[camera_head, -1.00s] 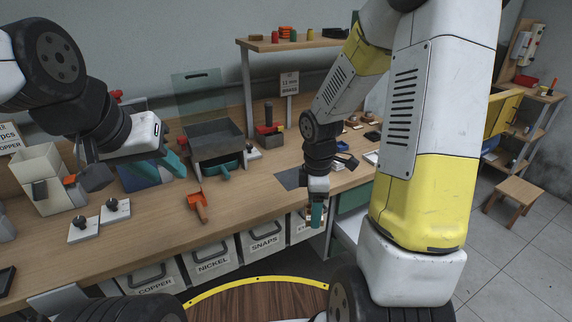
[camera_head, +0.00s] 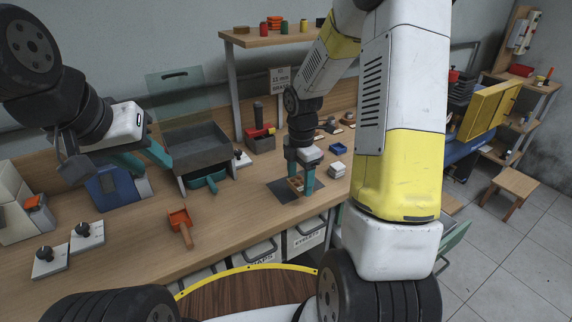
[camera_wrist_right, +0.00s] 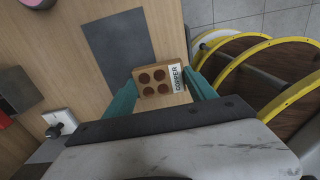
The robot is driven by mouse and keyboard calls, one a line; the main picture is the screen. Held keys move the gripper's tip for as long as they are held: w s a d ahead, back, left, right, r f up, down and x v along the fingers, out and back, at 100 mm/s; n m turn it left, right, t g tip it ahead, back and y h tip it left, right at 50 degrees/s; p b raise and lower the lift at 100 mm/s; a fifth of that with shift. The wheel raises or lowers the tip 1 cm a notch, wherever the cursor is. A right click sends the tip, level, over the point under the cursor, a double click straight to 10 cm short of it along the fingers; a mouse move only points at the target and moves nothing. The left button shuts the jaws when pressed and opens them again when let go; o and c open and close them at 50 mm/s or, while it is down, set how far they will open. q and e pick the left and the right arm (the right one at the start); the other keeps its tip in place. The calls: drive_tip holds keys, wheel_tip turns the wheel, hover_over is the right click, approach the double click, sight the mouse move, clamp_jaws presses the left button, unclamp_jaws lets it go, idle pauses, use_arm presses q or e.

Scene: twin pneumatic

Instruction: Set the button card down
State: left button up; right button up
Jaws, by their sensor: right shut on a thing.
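The button card (camera_wrist_right: 148,97), a tan card with several round copper-brown buttons and a white COPPER label, is between the teal fingers of my right gripper (camera_wrist_right: 161,94). In the head view my right gripper (camera_head: 301,184) is shut on the card (camera_head: 296,184) low over the bench, by the dark grey mat (camera_head: 281,193). In the wrist view the card overlaps the corner of the mat (camera_wrist_right: 117,45); I cannot tell whether it touches the bench. My left gripper (camera_head: 146,158) is open and empty, left of the grey tray.
A small white block (camera_head: 337,170) and a blue tray (camera_head: 338,148) are right of my right gripper.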

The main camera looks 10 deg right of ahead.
sight(296, 177)
drive_tip(key=w, duration=0.6)
drive_tip(key=shift+w+d+f, duration=0.2)
drive_tip(key=shift+f, duration=1.85)
drive_tip(key=shift+f, duration=0.1)
drive_tip(key=o, duration=1.3)
drive_tip(key=shift+o, duration=0.2)
